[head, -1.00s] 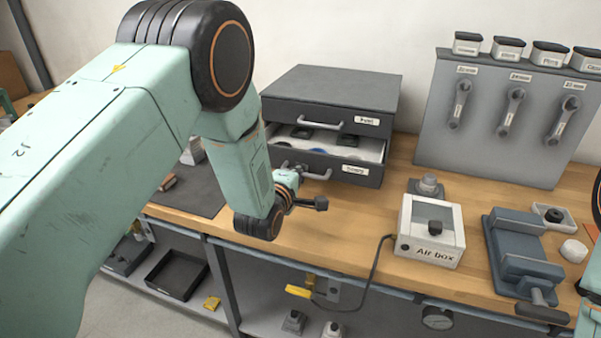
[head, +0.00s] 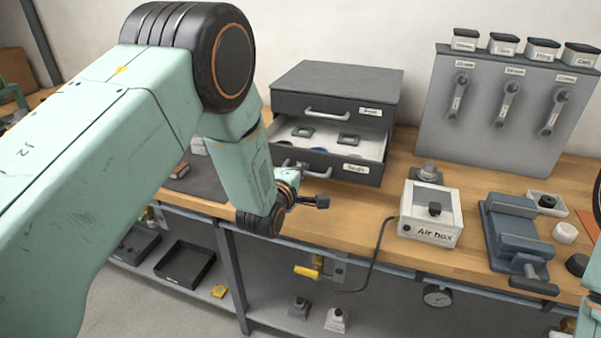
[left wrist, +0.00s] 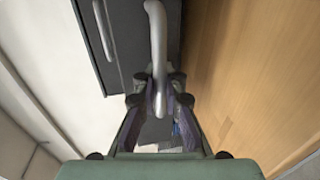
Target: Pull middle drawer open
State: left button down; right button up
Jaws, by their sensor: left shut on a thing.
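The dark grey drawer cabinet (head: 337,82) stands at the back of the wooden bench. Below its closed, labelled top drawer (head: 325,108), the middle drawer (head: 350,169) is pulled out, and flat dark and blue pieces show on its white inside. My left gripper (head: 297,167) is at this drawer's front, shut on its handle (head: 319,173). In the left wrist view the bar handle (left wrist: 158,45) runs between the fingers (left wrist: 160,92). My forearm hides part of the drawer's left side. My right gripper is out of view; a bit of that arm shows at the right edge.
An air box (head: 431,214) with a cable stands right of the drawer, with a blue-grey vise (head: 516,240) further right. A panel (head: 505,120) with hanging wrenches stands at the back. The bench in front of the drawer is clear.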

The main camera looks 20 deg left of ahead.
pick_arm(q)
jog(key=c, duration=1.8)
grip_release()
jog(key=shift+w+a+r, duration=0.1)
jog(key=shift+w+r, duration=0.1)
jog(key=shift+o, duration=0.4)
jog(key=shift+s, duration=0.25)
jog(key=shift+s+f, duration=0.1)
jog(key=shift+s, duration=0.3)
jog(key=v, duration=1.1)
jog(key=shift+s+r, duration=0.15)
jog(key=shift+r, duration=0.05)
jog(key=shift+f, duration=0.1)
